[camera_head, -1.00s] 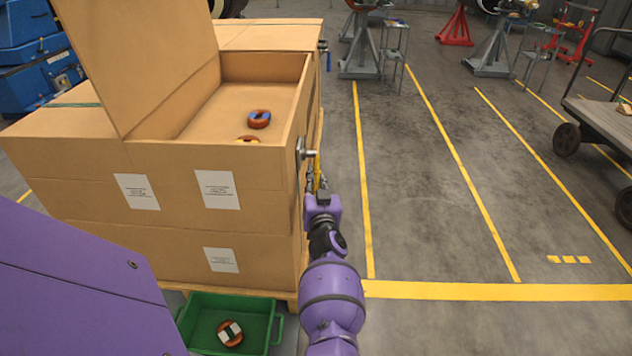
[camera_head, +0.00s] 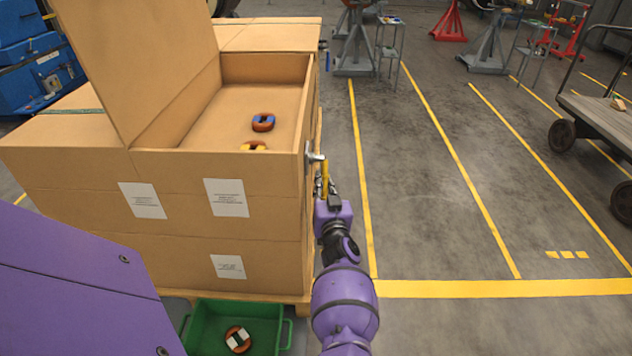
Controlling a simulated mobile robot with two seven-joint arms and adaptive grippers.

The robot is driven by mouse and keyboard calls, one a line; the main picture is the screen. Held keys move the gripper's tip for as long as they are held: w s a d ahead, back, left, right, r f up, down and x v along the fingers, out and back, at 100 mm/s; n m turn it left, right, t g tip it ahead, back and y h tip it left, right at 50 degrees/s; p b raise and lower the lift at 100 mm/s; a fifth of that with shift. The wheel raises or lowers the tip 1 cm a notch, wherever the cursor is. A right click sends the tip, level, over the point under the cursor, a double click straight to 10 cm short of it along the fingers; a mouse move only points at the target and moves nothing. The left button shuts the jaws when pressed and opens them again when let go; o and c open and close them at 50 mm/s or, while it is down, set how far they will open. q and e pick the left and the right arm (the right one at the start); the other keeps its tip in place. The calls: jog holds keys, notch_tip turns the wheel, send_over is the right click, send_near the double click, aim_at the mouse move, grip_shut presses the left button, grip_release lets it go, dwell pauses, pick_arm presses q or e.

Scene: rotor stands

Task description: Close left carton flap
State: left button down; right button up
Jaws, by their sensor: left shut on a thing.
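The large tan carton flap (camera_head: 140,55) stands raised and tilted on the left of an open carton (camera_head: 90,165).
A green bin (camera_head: 212,325) with a ring-shaped part (camera_head: 238,340) stands on the floor in front of the carton. Open floor with yellow lines (camera_head: 450,155) lies to the right. A cart (camera_head: 600,118) is at the far right, and grey stands (camera_head: 355,55) are behind.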

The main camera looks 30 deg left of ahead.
pick_arm(q)
jog(key=shift+a, duration=0.1)
pick_arm(e)
jog(key=shift+s+a, duration=0.1)
jog(key=shift+a, duration=0.1)
jog(key=shift+d, duration=0.1)
pick_arm(q)
jog(key=c, duration=1.6)
grip_release()
jog(key=shift+c, duration=0.2)
jog(key=shift+f, duration=0.1)
pick_arm(e)
jog(key=shift+d, duration=0.1)
